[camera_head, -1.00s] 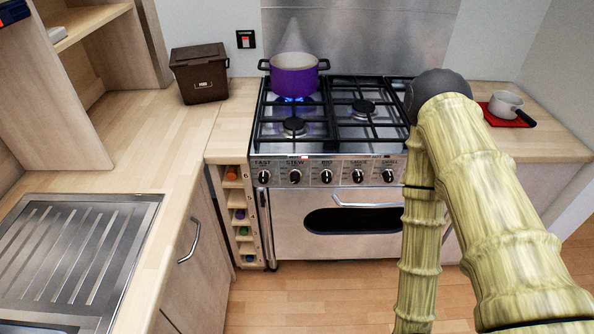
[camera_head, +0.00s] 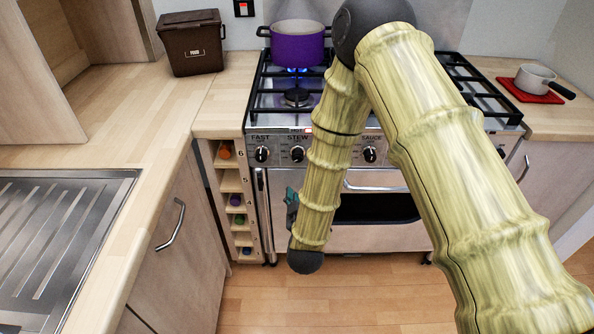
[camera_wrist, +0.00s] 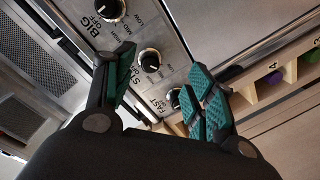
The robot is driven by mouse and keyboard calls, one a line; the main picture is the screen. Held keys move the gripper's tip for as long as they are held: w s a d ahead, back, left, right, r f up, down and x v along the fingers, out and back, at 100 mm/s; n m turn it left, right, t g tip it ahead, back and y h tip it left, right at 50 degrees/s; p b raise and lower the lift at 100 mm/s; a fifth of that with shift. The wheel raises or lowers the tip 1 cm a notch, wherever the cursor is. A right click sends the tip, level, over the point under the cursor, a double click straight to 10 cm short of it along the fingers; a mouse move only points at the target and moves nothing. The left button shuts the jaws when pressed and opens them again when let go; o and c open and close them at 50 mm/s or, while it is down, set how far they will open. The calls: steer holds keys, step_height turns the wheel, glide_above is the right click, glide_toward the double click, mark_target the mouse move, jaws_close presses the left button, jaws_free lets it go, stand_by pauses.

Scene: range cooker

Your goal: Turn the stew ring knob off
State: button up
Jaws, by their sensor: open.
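The stew knob (camera_head: 297,154) is a round black knob on the cooker's front panel, under its STEW label. It also shows in the wrist view (camera_wrist: 150,61), where its exact setting is hard to read. My gripper (camera_wrist: 163,68) is open, with green-padded fingers on either side of the stew knob in that picture. Nothing is between the fingers, and I see no contact with the knob. In the head view my arm hides most of the gripper; a teal bit shows below the panel. A blue flame (camera_head: 297,71) burns under the purple pot (camera_head: 298,46) at the rear left.
The fast knob (camera_head: 262,154) is left of the stew knob; in the wrist view it (camera_wrist: 174,97) lies near the right finger. The big knob (camera_wrist: 110,9) is on the other side. The oven door handle (camera_head: 372,188) runs below. A white saucepan (camera_head: 535,78) stands at right.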

mark_target(298, 160)
steer(key=shift+t, duration=0.6)
steer(key=w, duration=0.4)
steer(key=w+a+r, duration=0.1)
steer(key=w, duration=0.3)
steer(key=w+r+p, duration=0.1)
steer(key=w, duration=0.2)
steer(key=shift+w+a, duration=0.2)
steer(key=shift+w, duration=0.2)
steer(key=shift+c, duration=0.4)
steer(key=c, duration=1)
